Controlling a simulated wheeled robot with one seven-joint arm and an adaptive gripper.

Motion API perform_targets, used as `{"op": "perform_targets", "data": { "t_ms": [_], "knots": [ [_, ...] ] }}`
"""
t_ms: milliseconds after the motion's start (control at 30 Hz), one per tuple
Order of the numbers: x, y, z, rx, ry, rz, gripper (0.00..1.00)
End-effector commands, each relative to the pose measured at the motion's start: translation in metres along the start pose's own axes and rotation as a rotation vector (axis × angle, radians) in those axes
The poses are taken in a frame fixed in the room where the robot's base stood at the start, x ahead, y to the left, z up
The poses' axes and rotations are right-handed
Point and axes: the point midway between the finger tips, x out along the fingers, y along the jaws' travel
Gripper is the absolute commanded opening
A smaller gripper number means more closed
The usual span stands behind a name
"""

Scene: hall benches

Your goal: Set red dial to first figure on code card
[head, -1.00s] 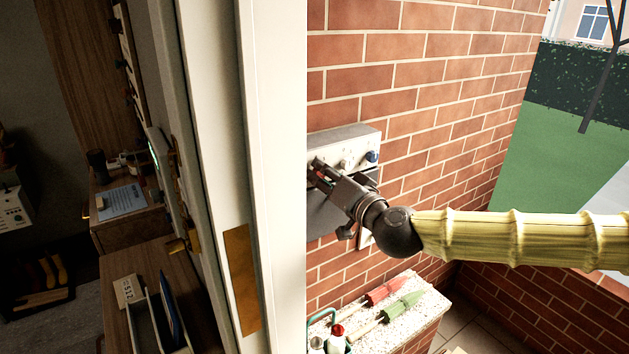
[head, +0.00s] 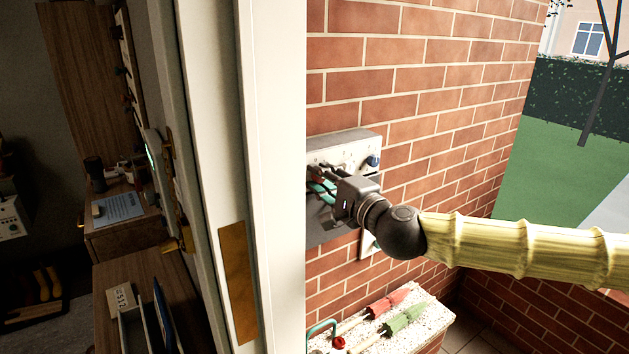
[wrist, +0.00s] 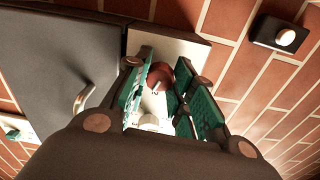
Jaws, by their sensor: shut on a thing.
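The red dial (wrist: 160,75) shows in the wrist view between the green-padded fingertips of my gripper (wrist: 163,84), on a pale panel (wrist: 195,50). My gripper is shut on it. In the head view my gripper (head: 318,182) reaches the grey-white panel (head: 345,146) on the brick wall; its fingers and wrist hide the dial's place there. A figure by the dial is partly visible, but I cannot read the setting. A small card with figures (head: 121,298), perhaps the code card, stands on the wooden desk at left; its figures are too small to read surely.
A blue knob (head: 373,160) sits at the panel's right. The white door frame (head: 275,180) stands close left of my gripper. Below, a speckled ledge (head: 425,325) holds a red and a green folded umbrella (head: 405,317). A dark grey door with a handle (wrist: 85,97) lies beside the fingers.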

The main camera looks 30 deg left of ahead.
Motion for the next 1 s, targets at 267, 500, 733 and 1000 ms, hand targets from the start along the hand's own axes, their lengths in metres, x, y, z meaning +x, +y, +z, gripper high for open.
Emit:
{"op": "perform_targets", "data": {
  "t_ms": [267,500,733,1000],
  "knots": [
    [-0.0004,0.0037,0.0046,0.265,-0.009,0.004,0.01],
    [-0.0004,0.0032,0.0047,0.493,-0.009,0.005,0.01],
    [-0.0004,0.0026,0.0048,0.711,-0.009,0.005,0.01],
    [-0.0004,0.0022,0.0049,0.968,-0.009,0.006,0.01]
  ]
}}
